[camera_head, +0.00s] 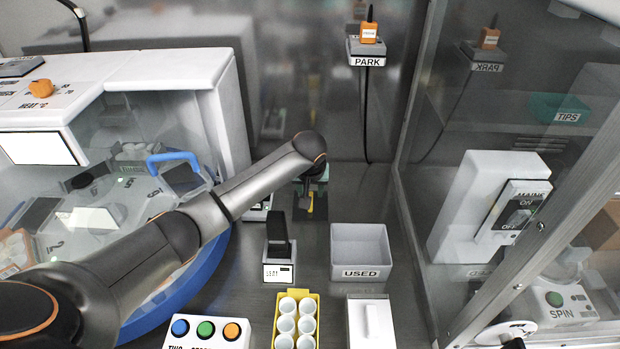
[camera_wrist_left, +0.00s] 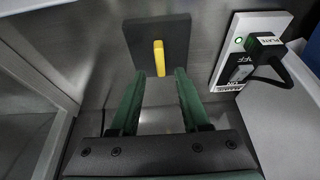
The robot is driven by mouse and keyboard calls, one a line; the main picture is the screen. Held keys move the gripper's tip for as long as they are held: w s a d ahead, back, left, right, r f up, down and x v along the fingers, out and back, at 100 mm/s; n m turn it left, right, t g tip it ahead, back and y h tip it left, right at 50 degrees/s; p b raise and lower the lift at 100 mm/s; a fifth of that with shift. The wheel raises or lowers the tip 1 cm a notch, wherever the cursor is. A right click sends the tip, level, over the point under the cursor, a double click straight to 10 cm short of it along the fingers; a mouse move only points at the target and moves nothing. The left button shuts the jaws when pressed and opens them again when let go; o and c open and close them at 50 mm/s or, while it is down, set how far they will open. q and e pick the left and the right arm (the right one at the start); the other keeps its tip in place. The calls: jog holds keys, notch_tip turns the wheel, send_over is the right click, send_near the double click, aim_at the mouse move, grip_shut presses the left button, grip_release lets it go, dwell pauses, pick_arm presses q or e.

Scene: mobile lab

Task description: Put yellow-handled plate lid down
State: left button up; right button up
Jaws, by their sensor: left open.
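The plate lid (camera_wrist_left: 140,34) is a dark square with an upright yellow handle (camera_wrist_left: 157,60). In the left wrist view it lies flat on the steel surface, just beyond my left gripper (camera_wrist_left: 161,72). The gripper's two green fingers are open, with the tips on either side of the handle's near end and gaps visible on both sides. In the head view my left gripper (camera_head: 311,200) is small and partly hidden by its own wrist, with a little yellow showing by it. My right gripper is not in view.
A grey USED bin (camera_head: 361,272) and a black-topped block (camera_head: 278,270) stand in front of the gripper. A white device with a black plug (camera_wrist_left: 266,46) is right of the lid in the wrist view. A glass wall (camera_head: 420,90) bounds the right side.

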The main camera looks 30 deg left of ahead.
pick_arm(q)
jog(key=v, duration=0.7)
jog(key=shift+r, duration=0.15)
jog(key=shift+s, duration=0.1)
